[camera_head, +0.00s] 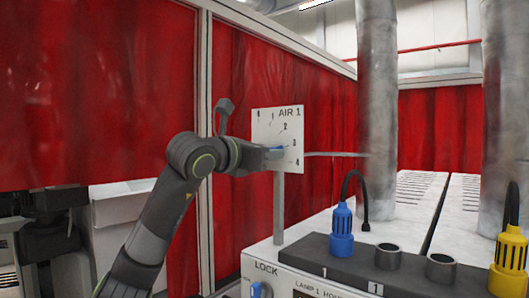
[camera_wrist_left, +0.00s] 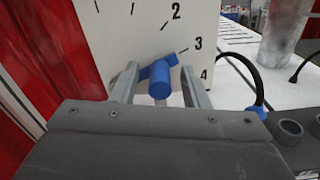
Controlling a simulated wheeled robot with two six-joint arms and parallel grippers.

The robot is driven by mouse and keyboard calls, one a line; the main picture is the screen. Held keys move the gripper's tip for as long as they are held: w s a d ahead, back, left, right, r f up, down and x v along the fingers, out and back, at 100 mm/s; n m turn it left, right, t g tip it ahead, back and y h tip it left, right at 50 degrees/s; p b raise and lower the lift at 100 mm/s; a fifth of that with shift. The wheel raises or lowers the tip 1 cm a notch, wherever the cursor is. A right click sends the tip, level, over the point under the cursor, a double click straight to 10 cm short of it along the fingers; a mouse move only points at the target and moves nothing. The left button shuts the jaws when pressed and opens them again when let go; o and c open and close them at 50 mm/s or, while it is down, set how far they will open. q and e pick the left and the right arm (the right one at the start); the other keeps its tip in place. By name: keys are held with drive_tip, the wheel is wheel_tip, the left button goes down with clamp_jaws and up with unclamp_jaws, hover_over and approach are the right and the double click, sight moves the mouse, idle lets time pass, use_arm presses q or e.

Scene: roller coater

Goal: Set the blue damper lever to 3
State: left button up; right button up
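The white AIR 1 plate (camera_head: 277,130) has a scale from 0 to 4 and stands on a grey post. The blue damper lever (camera_wrist_left: 160,80) shows in the left wrist view as a round knob on a blue bar. The bar's upper right end lies close to the tick beside the 3. In the head view the lever (camera_head: 277,149) is a small blue bit, mostly hidden by my gripper. My left gripper (camera_head: 274,154) is at the plate. In the left wrist view its fingers (camera_wrist_left: 160,88) stand apart either side of the knob, with gaps visible. My right gripper is not in view.
A blue connector (camera_head: 341,232) with a black cable and a yellow connector (camera_head: 510,250) stand on a dark rail at the right. A blue LOCK knob (camera_head: 260,290) is on the cabinet below. Red curtains (camera_head: 240,100) are behind the plate, and metal ducts (camera_head: 377,110) rise at the right.

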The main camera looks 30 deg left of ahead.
use_arm(q)
drive_tip(key=shift+s, duration=0.25)
drive_tip(key=s+a+b, duration=0.1)
drive_tip(key=s+b, duration=0.7)
drive_tip(key=s, duration=0.8)
drive_tip(key=shift+s+a+b, duration=0.2)
drive_tip(key=shift+s+b, duration=0.1)
drive_tip(key=shift+s, duration=0.1)
